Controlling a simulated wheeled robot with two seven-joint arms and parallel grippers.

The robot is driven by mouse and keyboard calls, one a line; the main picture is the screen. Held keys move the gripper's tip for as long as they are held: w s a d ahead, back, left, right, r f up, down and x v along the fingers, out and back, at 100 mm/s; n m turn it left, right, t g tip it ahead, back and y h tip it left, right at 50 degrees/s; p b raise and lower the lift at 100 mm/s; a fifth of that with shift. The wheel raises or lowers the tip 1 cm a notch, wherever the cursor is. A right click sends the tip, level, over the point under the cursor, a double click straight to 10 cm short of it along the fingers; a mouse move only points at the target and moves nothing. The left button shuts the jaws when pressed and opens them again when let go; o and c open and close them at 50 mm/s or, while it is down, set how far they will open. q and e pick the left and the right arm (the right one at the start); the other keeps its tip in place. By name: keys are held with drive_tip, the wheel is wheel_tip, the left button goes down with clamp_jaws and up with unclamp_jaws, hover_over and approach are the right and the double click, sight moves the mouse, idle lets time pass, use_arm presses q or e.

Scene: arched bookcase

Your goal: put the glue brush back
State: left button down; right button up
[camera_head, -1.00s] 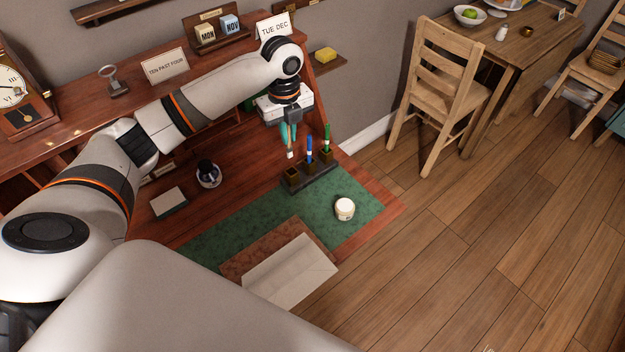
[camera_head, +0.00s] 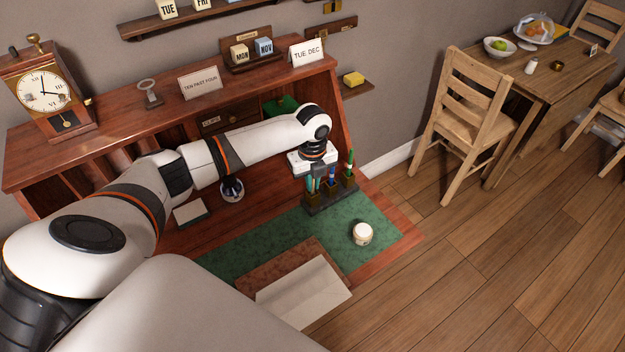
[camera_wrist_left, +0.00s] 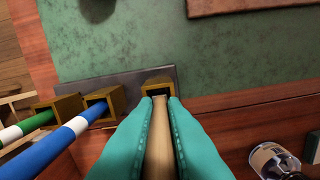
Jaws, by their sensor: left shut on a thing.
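The glue brush (camera_wrist_left: 158,145) shows in the left wrist view as a pale wooden shaft. My left gripper (camera_head: 313,185) is shut on it with teal fingers, which also show in the left wrist view (camera_wrist_left: 160,105). The dark holder (camera_head: 332,205) has three square brass-coloured cups. The brush's far end lines up with the empty-looking end cup (camera_wrist_left: 158,84); the fingers hide how far it reaches in. A blue-and-white brush (camera_wrist_left: 62,143) and a green-and-white brush (camera_wrist_left: 30,127) stand in the other two cups. My right gripper is out of view.
A white jar (camera_head: 362,234) stands on the green mat (camera_head: 235,241), with a paper sheet (camera_head: 304,292) in front. An ink bottle (camera_head: 231,188) stands left of the holder. The desk's upper shelf and side panel (camera_head: 347,125) rise close behind the arm.

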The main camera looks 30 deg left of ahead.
use_arm(q)
drive_tip(key=c, duration=1.5)
unclamp_jaws()
drive_tip(key=shift+f, duration=0.15)
wheel_tip(320, 180, up, 12)
drive_tip(key=shift+r+b, duration=0.2)
drive_tip(key=shift+b, duration=0.3)
